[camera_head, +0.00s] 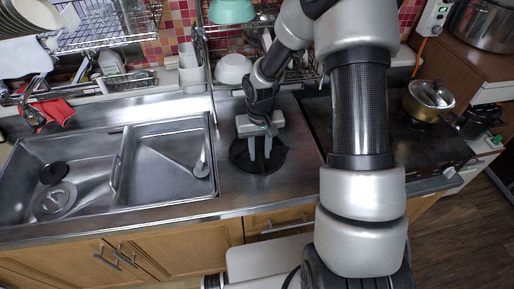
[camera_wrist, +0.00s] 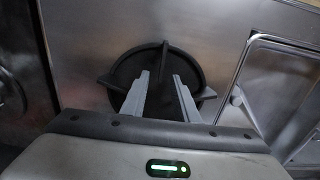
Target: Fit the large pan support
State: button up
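The large pan support (camera_head: 240,157) is a black round ring with short arms, lying on the steel counter between the sink and the stove. In the wrist view the pan support (camera_wrist: 125,73) fills the middle, with arms sticking out at its rim. My gripper (camera_head: 260,157) points down over it. In the wrist view the two grey fingers of my gripper (camera_wrist: 161,76) stand apart in front of the ring, with nothing visibly clamped between them. I cannot tell whether the fingertips touch it. The stove (camera_head: 430,148) is at right, partly hidden by my arm.
A brass-coloured pot (camera_head: 428,102) stands on the stove. The steel sink (camera_head: 100,165) is left of the counter. A white bowl (camera_head: 233,68) and white cups (camera_head: 190,68) stand behind, near wire racks (camera_head: 105,30). Some counter around the support is clear.

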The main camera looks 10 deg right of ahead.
jog(key=shift+c, duration=0.4)
grip_shut()
notch_tip(320, 180, up, 10)
jog(key=c, duration=0.5)
grip_release()
jog(key=shift+c, duration=0.2)
grip_shut()
jog(key=s+d, duration=0.1)
jog(key=s+d+f, duration=0.1)
jog(key=s, duration=0.1)
jog(key=shift+s+d, duration=0.1)
